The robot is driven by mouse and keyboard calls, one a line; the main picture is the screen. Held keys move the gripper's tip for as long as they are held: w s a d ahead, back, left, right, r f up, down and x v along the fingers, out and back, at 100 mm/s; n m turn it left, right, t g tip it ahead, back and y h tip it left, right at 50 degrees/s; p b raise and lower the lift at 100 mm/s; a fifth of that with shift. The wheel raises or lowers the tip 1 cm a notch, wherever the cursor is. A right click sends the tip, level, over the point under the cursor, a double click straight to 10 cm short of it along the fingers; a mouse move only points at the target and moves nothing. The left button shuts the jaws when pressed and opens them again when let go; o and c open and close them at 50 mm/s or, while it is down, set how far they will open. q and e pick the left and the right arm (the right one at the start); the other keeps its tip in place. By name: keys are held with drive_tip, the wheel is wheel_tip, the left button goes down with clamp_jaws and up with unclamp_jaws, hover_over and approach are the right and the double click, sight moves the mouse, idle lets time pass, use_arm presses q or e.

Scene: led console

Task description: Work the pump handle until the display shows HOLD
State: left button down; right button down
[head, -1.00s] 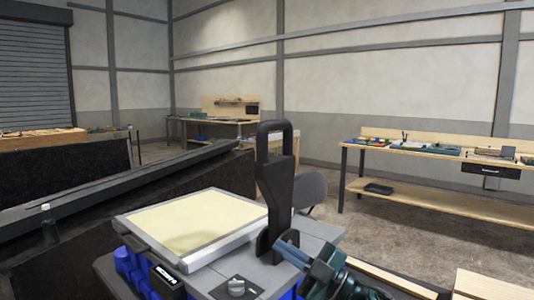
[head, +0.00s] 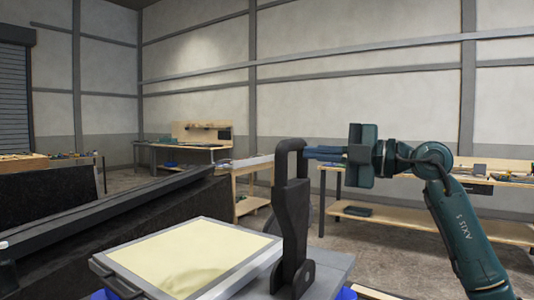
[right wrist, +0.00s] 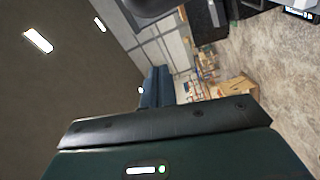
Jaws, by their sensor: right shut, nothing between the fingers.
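The pump handle (head: 291,200) is a black lever with a looped grip at its top. It stands nearly upright on the right side of the console, whose pale yellow panel (head: 200,255) lies to its left. My right gripper (head: 308,153) is shut and empty, its blue fingers pointing left at the looped grip. The fingertips are at or very close to the loop's right side; I cannot tell whether they touch it. The fingers also show in the right wrist view (right wrist: 156,88). The display cannot be read in any current view. My left gripper is out of view.
A long dark sloping rail (head: 120,205) runs along the left. A wooden workbench (head: 390,218) stands behind my right arm, and another bench (head: 180,150) stands at the back wall. Open floor (head: 370,255) lies right of the console.

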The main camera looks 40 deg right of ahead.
sight(284, 152)
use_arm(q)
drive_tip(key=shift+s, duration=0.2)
use_arm(e)
drive_tip(key=shift+s+d, duration=0.1)
